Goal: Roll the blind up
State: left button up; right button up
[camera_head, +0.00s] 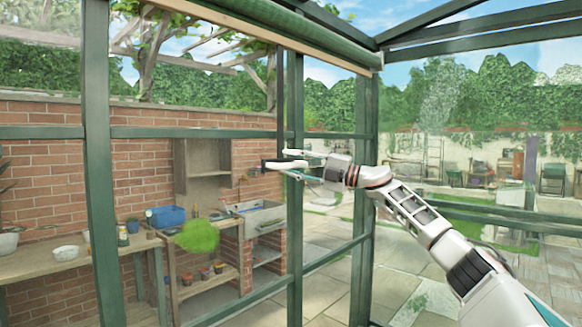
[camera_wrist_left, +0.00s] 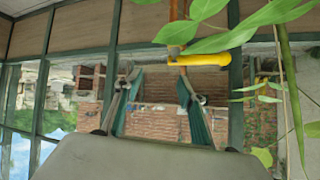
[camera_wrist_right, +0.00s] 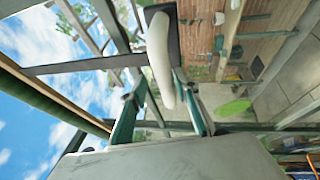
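The blind shows as a green roll (camera_head: 300,30) with a pale wooden bar (camera_head: 250,32) under the roof edge in the head view. The roll (camera_wrist_right: 45,105) also shows at the left of the right wrist view. A white handle with a dark mount (camera_head: 270,165) is by the green window post. My right gripper (camera_head: 298,164) is open at this white handle (camera_wrist_right: 160,62), which lies between its fingertips; firm contact cannot be told. My left gripper (camera_wrist_left: 158,78) is open and empty in its wrist view and outside the head view.
Green frame posts (camera_head: 100,140) and rails stand close by. Behind them are a brick wall (camera_head: 50,180), a wooden bench (camera_head: 70,262) and a blue tub (camera_head: 167,216). Leaves (camera_wrist_left: 230,40) and a yellow lever (camera_wrist_left: 200,60) show near my left gripper.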

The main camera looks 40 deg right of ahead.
jog(key=shift+f, duration=0.15)
jog(key=shift+s+d+f, duration=0.25)
jog(key=shift+s+d, duration=0.05)
jog(key=shift+s, duration=0.1)
jog(key=v, duration=1.1)
jog(key=shift+r, duration=0.2)
